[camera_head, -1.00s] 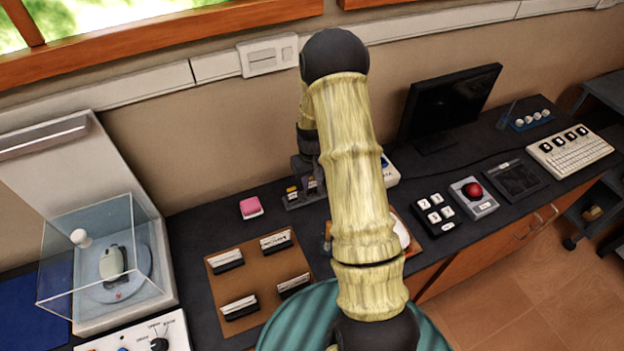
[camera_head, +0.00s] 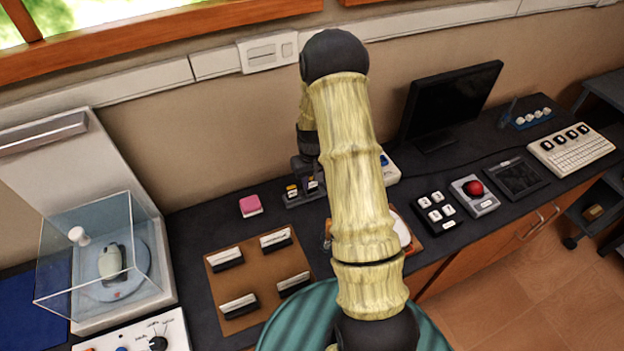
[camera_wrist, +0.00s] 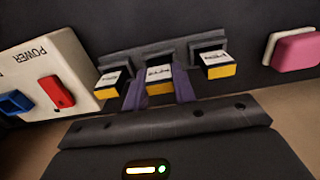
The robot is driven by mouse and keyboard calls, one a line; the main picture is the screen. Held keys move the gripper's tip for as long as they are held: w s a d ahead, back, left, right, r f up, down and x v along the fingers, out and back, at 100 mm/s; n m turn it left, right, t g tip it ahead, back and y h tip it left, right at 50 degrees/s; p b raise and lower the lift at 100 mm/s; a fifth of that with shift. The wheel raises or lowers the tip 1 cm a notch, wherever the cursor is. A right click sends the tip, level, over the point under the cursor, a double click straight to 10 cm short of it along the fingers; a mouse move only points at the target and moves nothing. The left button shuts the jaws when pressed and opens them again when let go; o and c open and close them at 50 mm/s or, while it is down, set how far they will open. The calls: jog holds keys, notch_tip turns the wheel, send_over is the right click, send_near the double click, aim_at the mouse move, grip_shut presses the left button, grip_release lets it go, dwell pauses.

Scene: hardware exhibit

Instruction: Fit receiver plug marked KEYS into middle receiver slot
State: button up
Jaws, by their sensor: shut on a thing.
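The receiver (camera_wrist: 190,47) is a dark grey block with three positions, and each shows a plug with a yellow front and white label. The middle plug (camera_wrist: 158,74) is between the purple fingers of my gripper (camera_wrist: 160,90), which is shut on it. It appears lined up with the middle slot; how deep it sits is hard to tell. The label lettering is too blurred to read surely. Other plugs are at the left (camera_wrist: 112,82) and right (camera_wrist: 217,66). In the head view, the receiver (camera_head: 292,202) is partly hidden by my arm.
A white POWER box (camera_wrist: 52,80) with red and blue switches stands close to the receiver. A pink block (camera_head: 250,205) lies on its other side. A brown mat (camera_head: 236,262) with several dark, white-labelled pieces lies nearer. The wall is close behind.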

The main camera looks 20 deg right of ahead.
jog(key=shift+f, duration=0.35)
dwell(0.4)
jog(key=o, duration=1.5)
jog(key=shift+r, duration=0.1)
jog(key=shift+r+p, duration=2.35)
jog(key=shift+r, duration=1.05)
